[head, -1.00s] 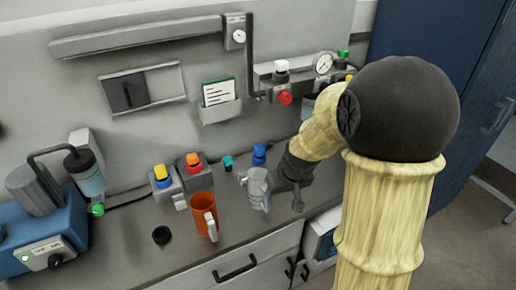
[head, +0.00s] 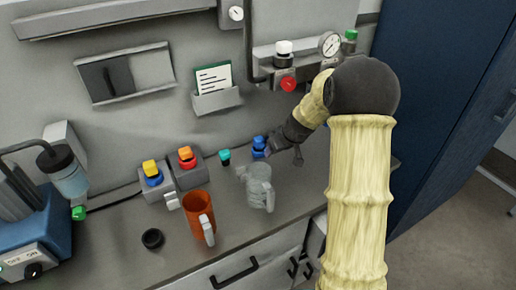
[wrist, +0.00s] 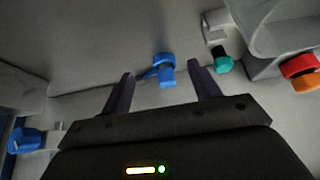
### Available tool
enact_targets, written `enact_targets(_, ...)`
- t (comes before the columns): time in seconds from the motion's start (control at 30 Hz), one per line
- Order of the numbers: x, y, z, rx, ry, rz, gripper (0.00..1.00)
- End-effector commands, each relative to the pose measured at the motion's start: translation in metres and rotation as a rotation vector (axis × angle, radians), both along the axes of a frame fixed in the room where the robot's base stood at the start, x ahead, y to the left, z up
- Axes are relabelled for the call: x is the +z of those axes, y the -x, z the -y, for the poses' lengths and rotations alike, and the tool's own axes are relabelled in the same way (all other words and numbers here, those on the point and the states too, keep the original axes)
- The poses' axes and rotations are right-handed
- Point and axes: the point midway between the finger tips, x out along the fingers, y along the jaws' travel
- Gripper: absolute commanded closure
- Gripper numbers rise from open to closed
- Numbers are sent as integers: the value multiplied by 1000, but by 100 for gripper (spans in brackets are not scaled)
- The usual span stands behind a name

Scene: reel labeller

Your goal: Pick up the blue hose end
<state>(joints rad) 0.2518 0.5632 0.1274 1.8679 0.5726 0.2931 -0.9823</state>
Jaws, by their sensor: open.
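The blue hose end (head: 259,145) stands at the back of the bench, against the wall, to the right of a small teal piece (head: 224,156). In the wrist view the blue hose end (wrist: 165,68) shows between and beyond my two fingertips. My gripper (wrist: 160,80) is open, with nothing seen held in it. In the head view my gripper (head: 276,148) is just right of the hose end and partly hidden by its own wrist. I cannot tell whether it touches. A second blue piece (wrist: 24,140) shows at the left of the wrist view.
A clear grey mug (head: 258,188) stands just in front of the hose end. An orange mug (head: 197,216) and a black cap (head: 152,238) are further left. Yellow and red button boxes (head: 188,168) stand by the wall. A red valve knob (head: 288,84) is above.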

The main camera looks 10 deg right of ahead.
Motion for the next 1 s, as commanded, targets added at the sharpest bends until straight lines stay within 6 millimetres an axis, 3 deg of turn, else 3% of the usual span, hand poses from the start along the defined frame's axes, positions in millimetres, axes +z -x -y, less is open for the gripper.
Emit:
enact_targets(0.1, -19, -2, 0, 1, 0, 2, 38)
enact_targets(0.3, -34, -4, -1, 6, 0, 5, 38)
enact_targets(0.73, -32, -6, -4, 10, -1, 5, 38)
enact_targets(1.0, -31, -40, -15, 11, 0, 4, 38)
